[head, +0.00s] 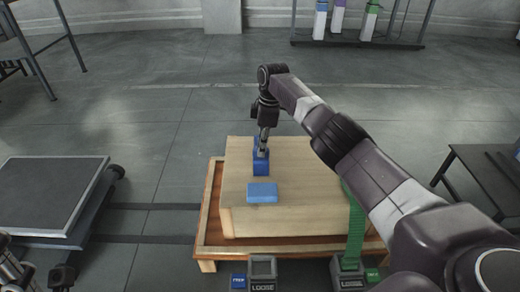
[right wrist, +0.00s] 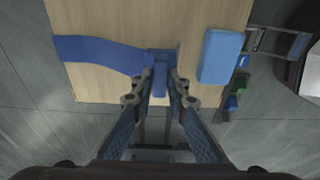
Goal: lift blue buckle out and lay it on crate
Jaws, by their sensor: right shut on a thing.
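The wooden crate (head: 295,165) sits on a low pallet (head: 210,225) in the middle of the head view. The blue buckle (right wrist: 160,75) is between the fingers of my right gripper (right wrist: 160,92), which is shut on it. A blue strap (right wrist: 95,53) runs from there across the crate top. In the head view my right gripper (head: 263,145) points down over the crate's far left part, with dark blue (head: 261,166) below it. Only a small part of what seems my left gripper (head: 15,272) shows at the lower left; its jaws are unclear.
A light blue block (head: 262,193) lies on the crate near the buckle. A green strap (head: 356,230) hangs down the crate's right side. A grey box marked LOOSE (head: 263,270) stands in front. A low platform (head: 50,195) is at left, a dark table (head: 480,175) at right.

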